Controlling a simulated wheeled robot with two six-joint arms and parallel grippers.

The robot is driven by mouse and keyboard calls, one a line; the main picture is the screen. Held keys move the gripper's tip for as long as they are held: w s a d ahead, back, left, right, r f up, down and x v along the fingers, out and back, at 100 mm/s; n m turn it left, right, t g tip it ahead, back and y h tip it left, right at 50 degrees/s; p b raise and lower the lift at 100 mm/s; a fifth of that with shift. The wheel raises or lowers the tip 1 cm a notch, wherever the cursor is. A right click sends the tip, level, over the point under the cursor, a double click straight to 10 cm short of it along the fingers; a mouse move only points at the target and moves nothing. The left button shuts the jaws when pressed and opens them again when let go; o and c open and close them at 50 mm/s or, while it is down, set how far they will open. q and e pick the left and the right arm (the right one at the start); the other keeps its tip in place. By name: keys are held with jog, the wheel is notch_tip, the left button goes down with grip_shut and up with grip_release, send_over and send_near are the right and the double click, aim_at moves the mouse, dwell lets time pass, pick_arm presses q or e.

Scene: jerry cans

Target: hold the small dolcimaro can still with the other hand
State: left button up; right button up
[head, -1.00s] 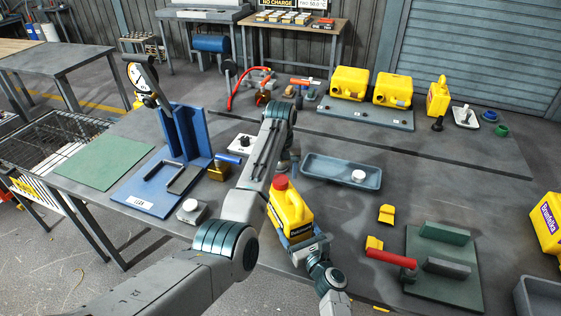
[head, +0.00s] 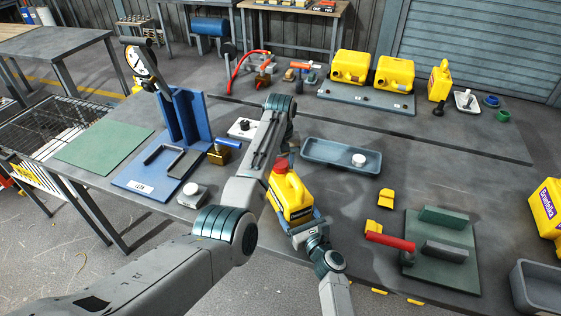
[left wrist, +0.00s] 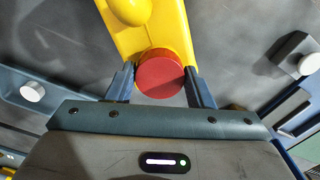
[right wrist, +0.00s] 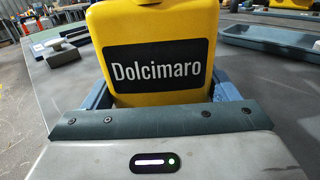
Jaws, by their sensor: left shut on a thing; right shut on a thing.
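The small yellow Dolcimaro can (head: 287,190) stands near the table's front edge, its red cap (head: 281,164) on top. My left gripper (left wrist: 160,85) has its fingers on both sides of the red cap (left wrist: 160,74) in the left wrist view; in the head view my own arm partly hides it. My right gripper (head: 300,222) is shut on the can's lower body from the front. In the right wrist view its fingers flank the black Dolcimaro label (right wrist: 158,70). The can's base is hidden.
A blue-grey tray (head: 320,157) with a white knob lies behind the can. A green board (head: 428,268) with blocks and a red-handled tool (head: 390,240) are to the right. A blue stand (head: 187,125) and a white-topped button box (head: 191,193) are to the left.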

pick_arm(q)
jog(key=o, duration=1.2)
jog(key=shift+c, duration=0.2)
jog(key=shift+r, duration=0.1)
notch_tip(320, 180, up, 12)
pick_arm(e)
jog(key=o, duration=1.8)
pick_arm(q)
notch_tip(320, 180, down, 2)
jog(key=shift+b, duration=0.85)
pick_arm(e)
jog(key=v, duration=1)
jog(key=shift+s+d, duration=0.2)
jog(key=shift+s, duration=0.15)
